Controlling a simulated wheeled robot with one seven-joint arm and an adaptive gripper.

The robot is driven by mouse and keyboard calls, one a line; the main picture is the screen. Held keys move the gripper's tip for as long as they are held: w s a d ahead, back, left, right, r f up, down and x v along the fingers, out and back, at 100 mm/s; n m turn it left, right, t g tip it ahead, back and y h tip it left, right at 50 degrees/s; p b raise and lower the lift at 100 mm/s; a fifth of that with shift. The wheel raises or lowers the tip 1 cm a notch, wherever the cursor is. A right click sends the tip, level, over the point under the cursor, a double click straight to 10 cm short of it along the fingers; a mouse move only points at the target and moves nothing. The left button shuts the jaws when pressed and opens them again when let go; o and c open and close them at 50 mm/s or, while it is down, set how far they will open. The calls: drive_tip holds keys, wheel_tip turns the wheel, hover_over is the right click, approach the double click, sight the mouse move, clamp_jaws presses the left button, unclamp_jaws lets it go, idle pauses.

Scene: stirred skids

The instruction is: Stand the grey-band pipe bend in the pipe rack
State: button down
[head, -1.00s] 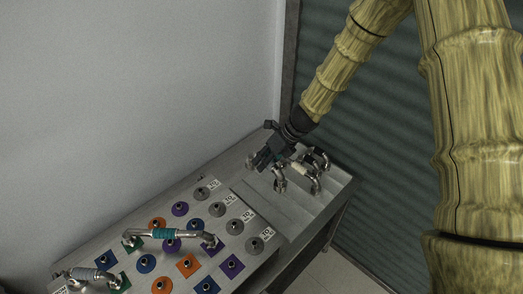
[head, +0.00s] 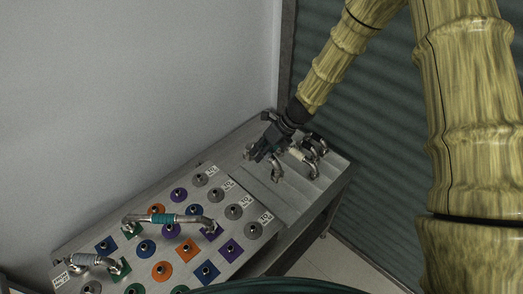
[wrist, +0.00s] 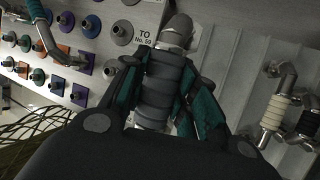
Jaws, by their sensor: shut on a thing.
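The grey-band pipe bend (wrist: 160,84) is between the fingers of my gripper (wrist: 165,110), which is shut on its dark ribbed band. Its metal elbow points away at the top of the wrist view; its near end is hidden by the gripper. In the head view, my gripper (head: 261,151) is over the left part of the ridged grey tray, seemingly the pipe rack (head: 300,197), and one bent end of the pipe bend (head: 277,171) shows below it. I cannot tell whether that end touches the tray.
A white-band pipe (head: 298,155) and a black-band pipe (wrist: 306,122) stand on the tray to the right. On the left, the peg board (head: 222,222) has coloured pegs, number labels and a teal-band pipe (head: 163,218). A wall closes off the back.

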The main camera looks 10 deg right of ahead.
drive_tip(key=shift+s+f, duration=0.1)
drive_tip(key=shift+f, duration=0.35)
wheel_tip(320, 180, down, 12)
drive_tip(key=b, duration=0.6)
drive_tip(key=shift+f, duration=0.15)
idle(1.9)
drive_tip(key=shift+f, duration=0.35)
idle(0.6)
drive_tip(key=shift+f+b, duration=0.95)
drive_tip(key=shift+f, duration=0.75)
drive_tip(key=shift+f, duration=0.2)
drive_tip(key=c, duration=1)
unclamp_jaws()
drive_tip(key=shift+c, duration=0.2)
drive_tip(key=v, duration=1.2)
drive_tip(key=shift+d, duration=0.15)
